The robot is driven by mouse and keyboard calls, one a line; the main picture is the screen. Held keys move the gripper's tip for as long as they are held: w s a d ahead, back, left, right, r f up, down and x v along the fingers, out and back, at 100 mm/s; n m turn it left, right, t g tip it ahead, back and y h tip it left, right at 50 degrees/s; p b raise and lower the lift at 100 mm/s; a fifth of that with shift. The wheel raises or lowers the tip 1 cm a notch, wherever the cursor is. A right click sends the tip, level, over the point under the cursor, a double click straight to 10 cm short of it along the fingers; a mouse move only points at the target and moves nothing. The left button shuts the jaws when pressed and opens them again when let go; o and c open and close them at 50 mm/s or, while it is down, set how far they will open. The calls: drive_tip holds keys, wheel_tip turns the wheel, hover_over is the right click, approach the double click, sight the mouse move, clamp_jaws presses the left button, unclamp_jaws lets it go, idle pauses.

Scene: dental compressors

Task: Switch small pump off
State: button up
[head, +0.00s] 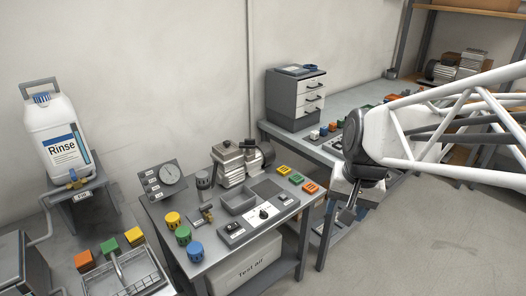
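A small silver pump (229,163) with a dark round part on its right stands at the back of the middle grey table (208,262). In front of it, near the table's front edge, is a grey control panel (250,223) with a black rotary knob (264,213) on a white plate and a small dark switch (233,228). The knob's setting is too small to read. My gripper (347,216) hangs to the right of this table, apart from the panel and pump. It is too small and dark to tell whether it is open or shut.
The table also holds a gauge box (163,180), a grey tray (236,201), coloured round caps (183,235) and coloured blocks (296,178). A Rinse canister (58,138) stands left. A drawer unit (295,98) sits on the back bench. Open floor (430,240) lies right.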

drive_tip(key=w+a+f+m+g, duration=0.1)
drive_tip(key=w+a+f, duration=0.1)
drive_tip(key=w+a, duration=0.15)
drive_tip(key=w+a+f+m, duration=0.1)
drive_tip(key=w+a+f, duration=0.15)
drive_tip(key=w, duration=0.25)
drive_tip(key=m+g+y, duration=0.2)
drive_tip(key=m+g, duration=0.2)
drive_tip(key=m, duration=0.1)
approach(234, 225)
drive_tip(key=shift+s+a, duration=0.1)
drive_tip(key=shift+f, duration=0.15)
drive_tip(key=shift+x, duration=3.8)
